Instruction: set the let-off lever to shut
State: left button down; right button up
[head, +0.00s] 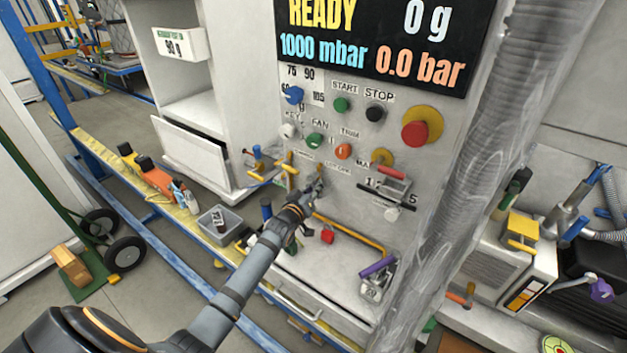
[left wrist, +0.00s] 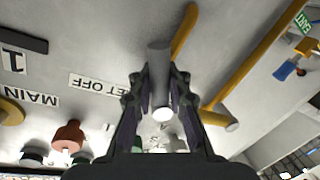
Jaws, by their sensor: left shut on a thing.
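The let-off lever shows in the left wrist view as a grey, round-ended bar (left wrist: 160,62) between my left gripper's fingers (left wrist: 160,100). A yellow piece (left wrist: 184,30) sticks out behind it; I cannot tell whether it belongs to the lever. The "LET OFF" label (left wrist: 97,86) is on the panel beside the fingers, its first letter partly covered. In the head view my left gripper (head: 316,190) is against the grey panel below the knobs and hides most of the lever. It is shut on the lever. My right gripper is not in view.
Above are a display (head: 375,40), a red stop button (head: 415,134) and several knobs. A red-handled lever (head: 388,174) is to the right. A ribbed hose (head: 480,150) hangs at the panel's right.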

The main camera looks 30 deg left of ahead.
pick_arm(q)
jog(key=n+p, duration=0.2)
jog(key=shift+s+d+r+n+g+h, duration=0.15)
jog(key=shift+d+n+g+h, duration=0.15)
jog(key=shift+d+r+n+h+p, duration=0.1)
jog(key=shift+d+n+h+p, duration=0.05)
jog(key=shift+n+p, duration=0.35)
jog(key=shift+d+r+n+h+p, duration=0.15)
jog(key=shift+n+p, duration=0.1)
jog(key=shift+n, duration=0.35)
jog(key=n, duration=0.1)
jog(key=n+p, duration=0.1)
jog(key=shift+s+d+r+n+g+h, duration=0.15)
jog(key=shift+r+n+g+h, duration=0.1)
jog(key=shift+n+g+h, duration=0.15)
jog(key=shift+r+n+h+p, duration=0.15)
jog(key=shift+n+h+p, duration=0.05)
jog(key=shift+n, duration=0.5)
jog(key=shift+r+n+h+p, duration=0.15)
jog(key=shift+n+h, duration=0.05)
jog(key=shift+n, duration=0.5)
jog(key=c, duration=1.4)
grip_release()
jog(key=shift+r, duration=0.1)
jog(key=shift+c, duration=0.2)
jog(key=shift+o, duration=0.7)
jog(key=shift+s+r, duration=0.1)
jog(key=shift+r, duration=0.1)
